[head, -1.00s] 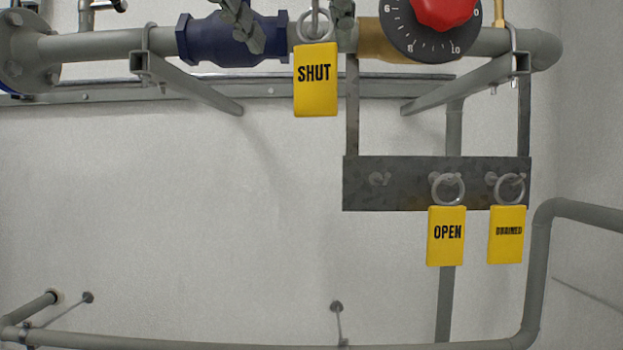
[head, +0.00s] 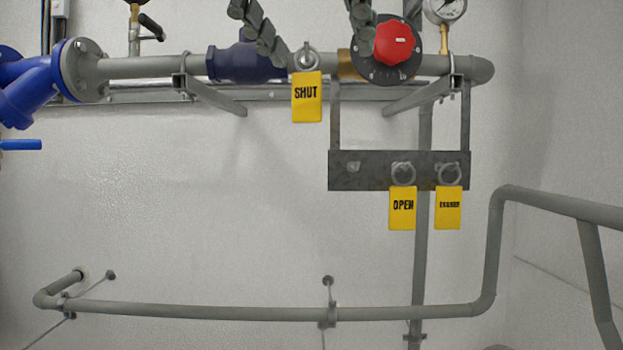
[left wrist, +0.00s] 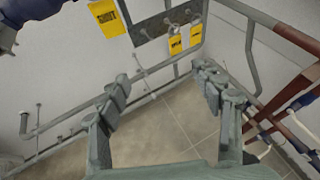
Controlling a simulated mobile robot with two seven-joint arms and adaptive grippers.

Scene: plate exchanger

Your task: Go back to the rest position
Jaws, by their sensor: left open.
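The yellow SHUT tag (head: 307,98) hangs by its ring from the valve on the upper pipe, between the blue valve body and the red knob. My left gripper (head: 319,52) comes down from the top of the head view, its two fingers spread and empty. The tag hangs free of the fingers. In the left wrist view the left gripper (left wrist: 163,80) is open with nothing between its fingers, and the SHUT tag (left wrist: 107,17) is beyond them at the top. The OPEN tag (head: 403,208) and a third yellow tag (head: 449,208) hang on the rack. My right gripper is not in view.
The grey rack plate (head: 375,170) has an empty peg at its left. The red knob (head: 395,44) and a gauge (head: 445,8) are at upper right. A lower pipe (head: 200,308) runs along the wall. Reddish-brown pipes (left wrist: 285,100) stand right in the wrist view.

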